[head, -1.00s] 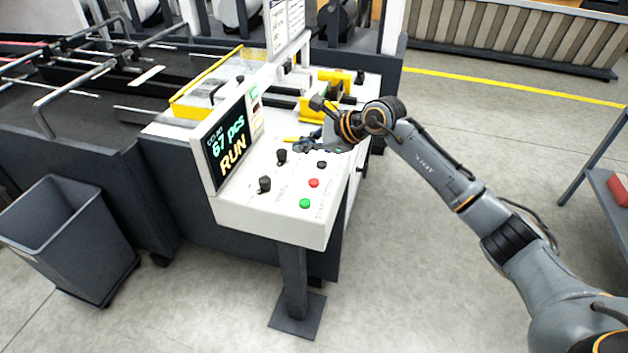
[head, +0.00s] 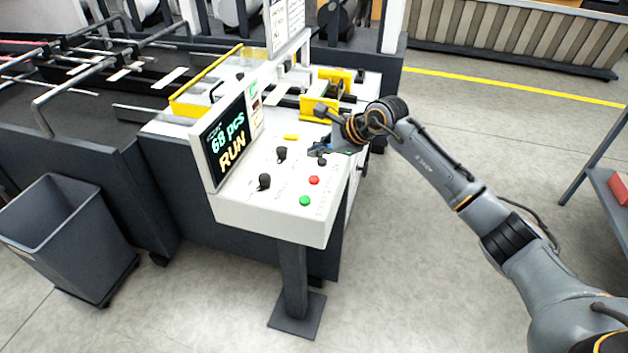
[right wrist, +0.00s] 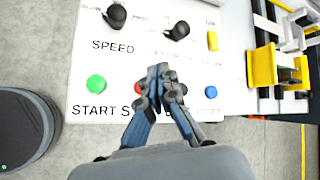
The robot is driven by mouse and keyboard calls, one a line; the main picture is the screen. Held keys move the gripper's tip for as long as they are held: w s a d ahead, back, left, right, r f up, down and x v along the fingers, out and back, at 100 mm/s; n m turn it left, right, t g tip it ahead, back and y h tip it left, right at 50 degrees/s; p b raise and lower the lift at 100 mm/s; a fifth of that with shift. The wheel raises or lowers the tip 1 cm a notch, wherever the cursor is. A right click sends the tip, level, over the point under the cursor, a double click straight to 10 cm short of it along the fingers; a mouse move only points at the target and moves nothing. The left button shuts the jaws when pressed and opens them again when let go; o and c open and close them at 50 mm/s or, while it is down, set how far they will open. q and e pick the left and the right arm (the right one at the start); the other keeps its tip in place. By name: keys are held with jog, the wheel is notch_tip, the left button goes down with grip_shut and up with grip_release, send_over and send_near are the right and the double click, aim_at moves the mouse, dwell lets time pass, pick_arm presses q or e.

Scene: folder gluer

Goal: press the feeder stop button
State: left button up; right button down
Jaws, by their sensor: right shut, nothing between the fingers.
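The control panel (head: 232,207) has a row of buttons: a green button (head: 305,201), a red button (head: 314,180) and a black button (head: 322,162). In the right wrist view the green button (right wrist: 96,85) is over the word START, and the red button (right wrist: 138,88) is partly hidden by my fingers. A blue button (right wrist: 208,92) is at the row's right end. My right gripper (head: 313,152) is shut and empty, with its tips (right wrist: 162,74) over the panel between the red and blue buttons. The black button is mostly hidden there. Contact cannot be told. My left gripper is not in view.
Two black knobs (head: 264,182) (head: 281,154) and a yellow switch (head: 291,137) sit beside the buttons. A screen (head: 226,141) reads 68 pcs and RUN. Yellow guides (head: 318,107) stand behind my gripper.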

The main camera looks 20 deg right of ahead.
jog(key=b, duration=0.2)
send_over(317, 180)
notch_tip(317, 180, down, 4)
jog(key=shift+f, duration=0.25)
jog(key=shift+f+b, duration=0.55)
jog(key=shift+b, duration=0.05)
jog(key=shift+f, duration=0.1)
dwell(0.5)
jog(key=shift+f+b, duration=0.3)
jog(key=shift+b, duration=0.25)
jog(key=shift+f+b, duration=0.5)
dwell(0.5)
jog(key=shift+r, duration=0.1)
jog(key=shift+r+p, duration=0.35)
jog(key=shift+r, duration=0.5)
jog(key=shift+r, duration=0.1)
